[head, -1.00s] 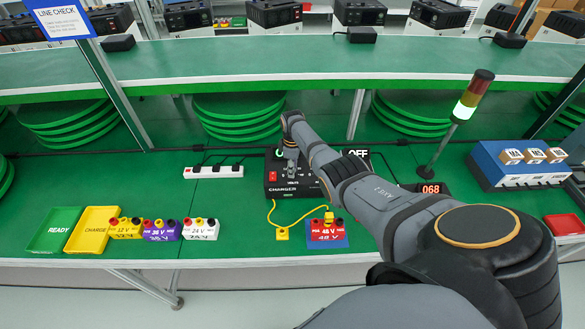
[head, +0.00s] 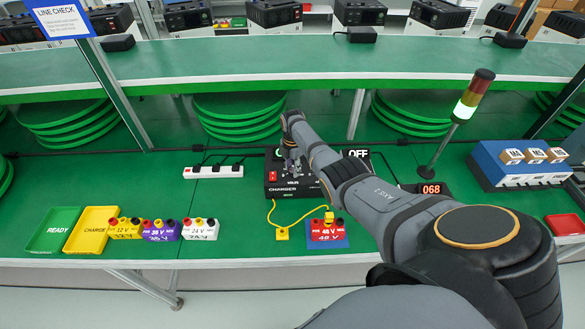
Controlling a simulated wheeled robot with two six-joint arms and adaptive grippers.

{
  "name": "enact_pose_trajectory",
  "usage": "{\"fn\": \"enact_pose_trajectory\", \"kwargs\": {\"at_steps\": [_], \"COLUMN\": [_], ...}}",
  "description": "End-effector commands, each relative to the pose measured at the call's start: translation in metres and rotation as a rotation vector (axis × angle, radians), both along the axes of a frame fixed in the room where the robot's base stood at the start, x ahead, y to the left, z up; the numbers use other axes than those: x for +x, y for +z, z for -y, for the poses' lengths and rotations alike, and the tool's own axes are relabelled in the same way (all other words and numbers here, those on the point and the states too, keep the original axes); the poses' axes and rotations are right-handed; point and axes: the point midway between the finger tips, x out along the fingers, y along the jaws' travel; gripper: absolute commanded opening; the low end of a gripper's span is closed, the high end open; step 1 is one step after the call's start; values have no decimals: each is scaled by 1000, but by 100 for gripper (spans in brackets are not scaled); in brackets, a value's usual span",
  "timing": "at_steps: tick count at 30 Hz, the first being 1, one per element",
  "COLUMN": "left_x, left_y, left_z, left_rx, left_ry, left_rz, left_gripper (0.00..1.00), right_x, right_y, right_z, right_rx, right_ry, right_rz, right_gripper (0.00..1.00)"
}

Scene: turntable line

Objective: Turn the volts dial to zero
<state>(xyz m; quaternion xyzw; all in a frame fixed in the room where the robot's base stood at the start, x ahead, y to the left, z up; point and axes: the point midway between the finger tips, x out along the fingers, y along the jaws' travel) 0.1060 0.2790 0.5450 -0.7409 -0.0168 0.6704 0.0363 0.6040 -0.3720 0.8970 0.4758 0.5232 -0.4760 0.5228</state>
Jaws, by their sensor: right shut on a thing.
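The black charger box (head: 283,189) stands on the green bench in the middle of the head view. It has a red switch at its left and an "OFF" sign (head: 357,153) at its back right. My right gripper (head: 291,170) is over the box's upper face, pointing down, shut on the volts dial. The dial itself is mostly hidden by the gripper, so its pointer cannot be read. My left gripper is not in view.
A red 48 V battery (head: 327,232) on a blue pad is wired in yellow to the charger. Several batteries, a yellow tray (head: 91,230) and a green tray (head: 53,231) stand left. A lit signal tower (head: 462,112) stands right of my arm.

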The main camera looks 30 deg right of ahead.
Motion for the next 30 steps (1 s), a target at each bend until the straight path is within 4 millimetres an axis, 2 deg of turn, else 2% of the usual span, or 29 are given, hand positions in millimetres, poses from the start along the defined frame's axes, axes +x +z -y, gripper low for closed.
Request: {"fn": "enact_pose_trajectory", "kwargs": {"at_steps": [10, 26, 27, 30], "left_x": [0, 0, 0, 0], "left_y": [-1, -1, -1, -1], "left_z": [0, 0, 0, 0], "left_rx": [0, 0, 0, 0], "left_ry": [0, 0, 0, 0], "left_rz": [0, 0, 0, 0], "left_gripper": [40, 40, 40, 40], "right_x": [1, 1, 1, 1], "right_y": [1, 1, 1, 1], "right_z": [0, 0, 0, 0], "right_rx": [-1, -2, -2, -1], "right_ry": [134, 158, 158, 158], "right_rz": [3, 3, 3, 3], "right_gripper": [1, 1, 33, 47]}}
